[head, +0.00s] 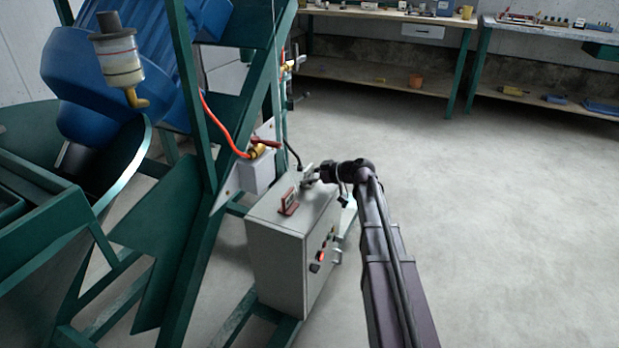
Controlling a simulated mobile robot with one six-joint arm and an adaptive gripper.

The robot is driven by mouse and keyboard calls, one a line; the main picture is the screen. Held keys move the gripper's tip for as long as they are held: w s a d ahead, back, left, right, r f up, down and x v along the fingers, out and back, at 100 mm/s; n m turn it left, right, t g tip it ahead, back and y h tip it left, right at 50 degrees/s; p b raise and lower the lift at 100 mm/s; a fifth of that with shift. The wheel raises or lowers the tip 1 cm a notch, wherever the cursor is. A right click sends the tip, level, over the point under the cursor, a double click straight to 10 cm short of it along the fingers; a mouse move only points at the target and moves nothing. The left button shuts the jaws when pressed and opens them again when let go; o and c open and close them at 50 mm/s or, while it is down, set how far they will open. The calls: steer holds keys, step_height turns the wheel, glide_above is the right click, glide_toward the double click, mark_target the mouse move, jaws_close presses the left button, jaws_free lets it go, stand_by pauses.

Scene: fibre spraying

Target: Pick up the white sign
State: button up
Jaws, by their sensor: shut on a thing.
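The white sign (291,198) is a small upright plate with dark markings and a reddish base or edge. It is at the top of the grey control box, near its back left part. My gripper (307,181) reaches in from the right, low over the box top, with its fingertips at the sign's upper right. The gripper is shut on the sign, though the contact is small and partly hidden. I cannot tell whether the sign's base touches the box top.
The grey control box (275,247) has buttons and a red switch on its right face. A valve with an orange hose (222,128) and green frame posts stand close on the left. Workbenches (390,12) line the back wall. The floor to the right is clear.

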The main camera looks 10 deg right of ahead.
mark_target(309, 167)
steer(key=shift+r, duration=0.1)
step_height(309, 167, up, 3)
steer(key=p, duration=0.3)
steer(key=shift+r, duration=0.1)
steer(key=s+d+r+p, duration=0.1)
steer(key=s+d+p, duration=0.1)
steer(key=s, duration=1.4)
steer(key=shift+d+r, duration=0.25)
steer(key=shift+r, duration=0.05)
steer(key=shift+w, duration=0.1)
step_height(309, 167, up, 34)
steer(key=p, duration=3.4)
